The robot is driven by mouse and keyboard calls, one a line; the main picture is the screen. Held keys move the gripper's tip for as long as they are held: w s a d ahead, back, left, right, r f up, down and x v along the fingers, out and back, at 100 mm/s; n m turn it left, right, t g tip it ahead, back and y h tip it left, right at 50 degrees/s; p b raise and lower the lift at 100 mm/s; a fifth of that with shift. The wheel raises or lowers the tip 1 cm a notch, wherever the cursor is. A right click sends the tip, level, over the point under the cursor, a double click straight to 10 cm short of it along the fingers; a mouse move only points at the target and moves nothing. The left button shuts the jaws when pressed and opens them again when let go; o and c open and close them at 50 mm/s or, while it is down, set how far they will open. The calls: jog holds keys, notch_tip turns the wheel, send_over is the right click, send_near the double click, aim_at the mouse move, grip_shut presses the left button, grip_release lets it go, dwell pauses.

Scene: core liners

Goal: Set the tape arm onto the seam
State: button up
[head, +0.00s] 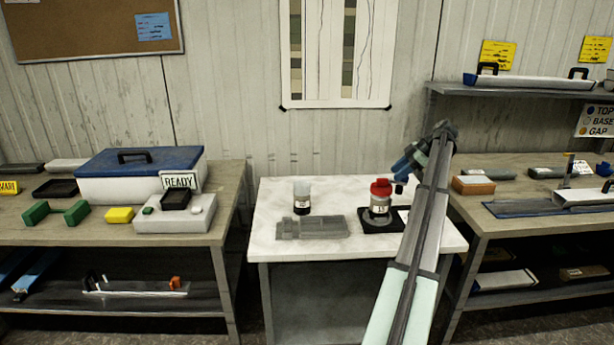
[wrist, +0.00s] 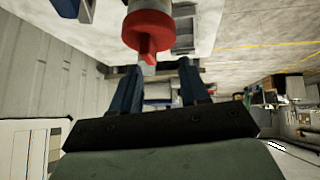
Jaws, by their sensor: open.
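My gripper (head: 402,172) is open and empty above the right part of the white middle table, just right of a red-capped bottle (head: 380,197). In the wrist view my gripper (wrist: 160,68) shows two blue fingers spread apart. The bottle's red cap (wrist: 148,32) lies ahead of the gap between them; I cannot tell whether they touch it. On the right bench, a pale core liner (head: 585,197) rests on a long blue-edged tray (head: 525,208). A thin upright post (head: 569,168) stands near it. I cannot tell for sure which part is the tape arm or where the seam runs.
A white-and-dark bottle (head: 302,198) and a grey block fixture (head: 312,228) stand on the middle table (head: 270,215). An orange-brown block (head: 473,185) lies at the right bench's left end. A shelf (head: 520,90) overhangs that bench. The left bench holds a blue-lidded box (head: 140,175).

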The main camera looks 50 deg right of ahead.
jog(key=shift+n+g, duration=0.7)
jog(key=shift+g, duration=0.2)
jog(key=w+a, duration=0.3)
jog(key=a, duration=0.1)
jog(key=shift+w+a+r, duration=0.15)
jog(key=shift+w+r, duration=0.05)
jog(key=shift+w, duration=0.2)
jog(key=w+a+f+g, duration=0.1)
jog(key=w+a, duration=0.7)
jog(key=w, duration=0.3)
jog(key=w+a+f+n+g+h, duration=0.1)
jog(key=w+a+f, duration=0.1)
jog(key=w+a, duration=0.6)
jog(key=w, duration=0.3)
jog(key=shift+n, duration=0.3)
jog(key=shift+f, duration=0.1)
jog(key=s+d+r+m+t+h, duration=0.1)
jog(key=s+d+r+m, duration=0.3)
jog(key=s+d, duration=1.15)
jog(key=s+d+r+m+h, duration=0.15)
jog(key=s+d+r, duration=0.35)
jog(key=s+d, duration=1)
jog(key=m, duration=0.3)
send_over(397, 187)
jog(key=s+d, duration=0.2)
jog(key=shift+y, duration=0.35)
jog(key=f, duration=1.1)
jog(key=shift+s+a+f, duration=0.1)
jog(key=shift+s+f, duration=0.1)
jog(key=shift+f, duration=0.05)
